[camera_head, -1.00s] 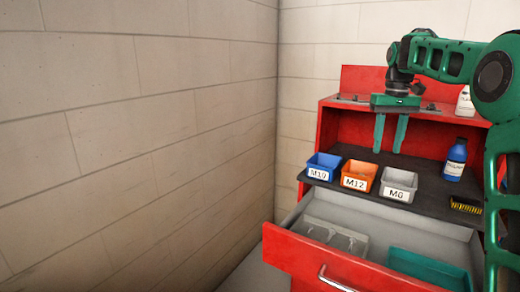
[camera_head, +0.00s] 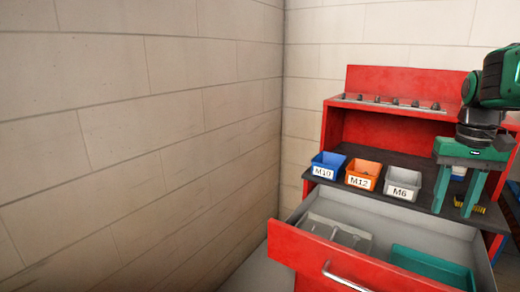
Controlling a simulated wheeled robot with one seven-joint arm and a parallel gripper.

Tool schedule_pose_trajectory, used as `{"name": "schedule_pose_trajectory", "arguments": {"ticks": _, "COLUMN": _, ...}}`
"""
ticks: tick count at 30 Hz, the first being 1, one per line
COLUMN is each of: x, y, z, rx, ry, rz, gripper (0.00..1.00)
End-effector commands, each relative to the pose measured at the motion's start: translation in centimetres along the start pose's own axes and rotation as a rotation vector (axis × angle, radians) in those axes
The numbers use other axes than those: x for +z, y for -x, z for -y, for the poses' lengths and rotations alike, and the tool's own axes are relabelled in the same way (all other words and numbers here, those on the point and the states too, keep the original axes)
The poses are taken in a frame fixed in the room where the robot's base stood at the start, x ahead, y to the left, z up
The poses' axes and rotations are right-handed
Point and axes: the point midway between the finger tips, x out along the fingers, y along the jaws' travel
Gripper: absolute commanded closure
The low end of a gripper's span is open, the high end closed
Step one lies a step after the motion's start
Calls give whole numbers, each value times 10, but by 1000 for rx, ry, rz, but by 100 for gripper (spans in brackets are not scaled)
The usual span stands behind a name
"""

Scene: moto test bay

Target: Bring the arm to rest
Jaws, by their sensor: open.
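My gripper (camera_head: 455,212) is at the right of the head view, pointing down, with its two green fingers apart and nothing between them. It hangs in front of the right part of the red cabinet's dark shelf (camera_head: 412,165). My green arm (camera_head: 500,80) comes in from the right edge. The gripper partly hides a yellow-and-black brush-like item (camera_head: 477,208) and a blue bottle behind it.
A blue bin (camera_head: 321,172) marked M10, an orange bin (camera_head: 357,182) marked M12 and a grey bin (camera_head: 399,194) marked M6 stand on the shelf. Below, a red drawer (camera_head: 310,262) is open, holding a teal tray (camera_head: 430,268). A wall (camera_head: 150,130) fills the left.

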Motion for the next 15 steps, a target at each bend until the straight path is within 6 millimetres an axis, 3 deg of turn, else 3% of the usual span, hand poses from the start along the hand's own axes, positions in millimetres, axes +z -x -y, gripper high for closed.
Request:
{"name": "schedule_pose_trajectory", "arguments": {"ticks": 1, "x": 26, "y": -10, "z": -8, "rx": -2, "ry": -25, "rz": 0, "gripper": 60}}
{"name": "schedule_pose_trajectory", "arguments": {"ticks": 9, "x": 142, "y": -78, "z": -37, "rx": -16, "ry": -140, "rz": 7, "gripper": 60}}
{"name": "schedule_pose_trajectory", "arguments": {"ticks": 15, "x": 193, "y": -113, "z": -43, "rx": -24, "ry": -184, "rz": 12, "gripper": 60}}
